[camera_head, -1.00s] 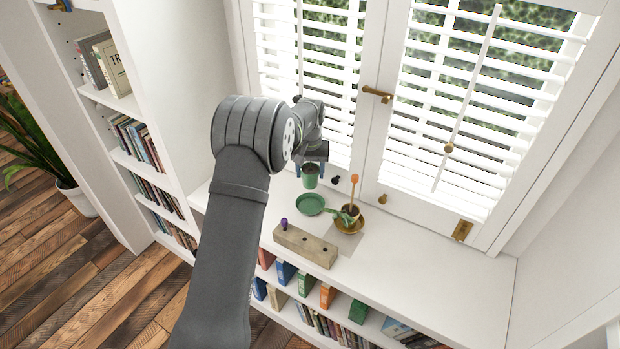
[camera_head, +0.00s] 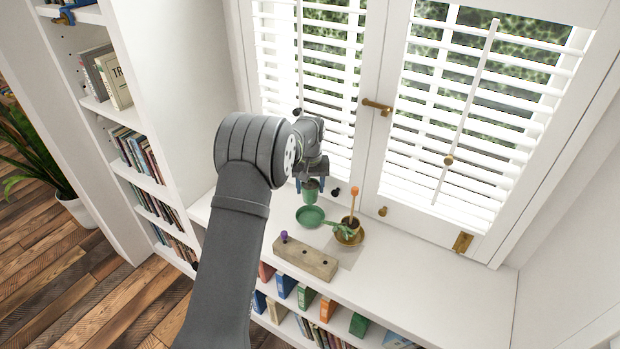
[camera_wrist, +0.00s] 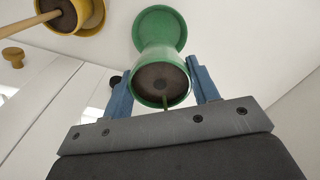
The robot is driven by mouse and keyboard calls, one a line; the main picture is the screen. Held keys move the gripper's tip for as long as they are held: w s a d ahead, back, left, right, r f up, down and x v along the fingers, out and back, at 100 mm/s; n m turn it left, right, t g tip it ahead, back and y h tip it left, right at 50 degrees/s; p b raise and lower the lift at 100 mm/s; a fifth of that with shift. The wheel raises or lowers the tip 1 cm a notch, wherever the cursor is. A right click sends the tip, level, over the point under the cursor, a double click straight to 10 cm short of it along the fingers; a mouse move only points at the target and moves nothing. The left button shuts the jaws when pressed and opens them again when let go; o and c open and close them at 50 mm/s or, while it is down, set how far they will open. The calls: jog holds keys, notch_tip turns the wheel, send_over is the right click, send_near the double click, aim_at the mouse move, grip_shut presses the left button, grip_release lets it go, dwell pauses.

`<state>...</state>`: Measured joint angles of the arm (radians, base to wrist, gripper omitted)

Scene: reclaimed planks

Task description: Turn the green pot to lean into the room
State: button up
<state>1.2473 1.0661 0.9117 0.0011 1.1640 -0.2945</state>
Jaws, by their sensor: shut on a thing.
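The saucer (camera_wrist: 160,25) shows beyond the pot's base. I cannot tell whether the pot touches the sill. Which way its plant leans is not clear, as my gripper hides most of it.
A wooden block (camera_head: 306,258) with holes and a purple knob (camera_head: 284,236) lies in front. Shuttered windows (camera_head: 480,120) close off the back. The sill's right is clear.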

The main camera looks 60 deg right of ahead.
aim_at(310, 199)
notch_tip(310, 199, down, 6)
jog(key=shift+r+n, duration=0.15)
jog(key=shift+n, duration=1.05)
jog(key=shift+f, duration=1.45)
jog(key=o, duration=1.3)
jog(key=shift+a, duration=0.1)
jog(key=shift+c, duration=0.2)
notch_tip(310, 199, up, 17)
jog(key=shift+r, duration=0.2)
